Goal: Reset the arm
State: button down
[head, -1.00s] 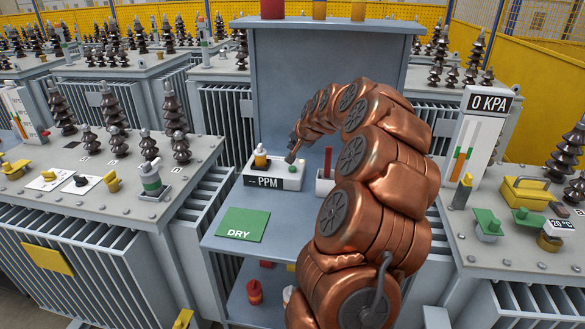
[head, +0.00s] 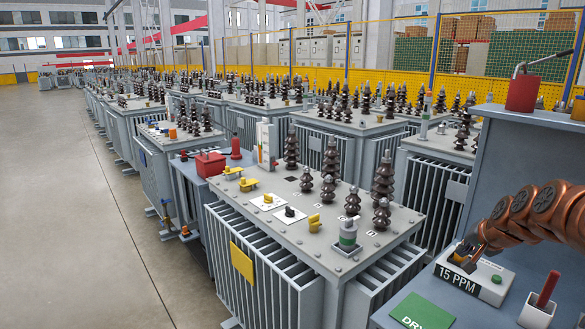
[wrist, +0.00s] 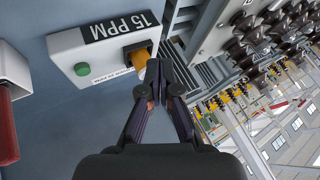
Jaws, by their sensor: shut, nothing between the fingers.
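My copper-coloured arm (head: 545,213) reaches in from the right edge of the head view. My gripper (head: 464,254) is at the white meter box, whose label reads "15 PPM" (head: 458,277). In the wrist view my gripper (wrist: 153,72) is shut and empty, its tips close beside the orange-yellow piece (wrist: 141,55) on the box. I cannot tell whether they touch it. A green button (wrist: 82,69) is on the same box face. Most of my arm is outside the head view.
The box stands on a grey-blue bench with a green card (head: 422,312) and a red-handled item in a white holder (head: 538,306). A large grey transformer (head: 300,222) with brown insulators is left of the bench. Open floor (head: 70,220) lies at the far left.

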jog(key=s+a+r+n+g+y+p, duration=0.1)
jog(key=s+a+n+g, duration=0.1)
jog(key=s+a, duration=0.45)
jog(key=s+a+r+n+g+y+p, duration=0.1)
jog(key=s+a+n, duration=0.15)
jog(key=a, duration=0.75)
jog(key=s+a+r+n+g+p, duration=0.1)
jog(key=s+a+n+g+p, duration=0.1)
jog(key=s+a, duration=0.5)
jog(key=s+a+n+g+p, duration=0.1)
jog(key=s+a+g, duration=0.1)
jog(key=s, duration=0.9)
jog(key=s+a+f+n+g+h+p, duration=0.1)
jog(key=s+a, duration=0.4)
jog(key=s, duration=0.6)
jog(key=shift+s+f+n+g+p, duration=0.15)
jog(key=shift+s+n+g+p, duration=0.2)
jog(key=shift+n+g+p, duration=0.35)
jog(key=shift+d, duration=0.1)
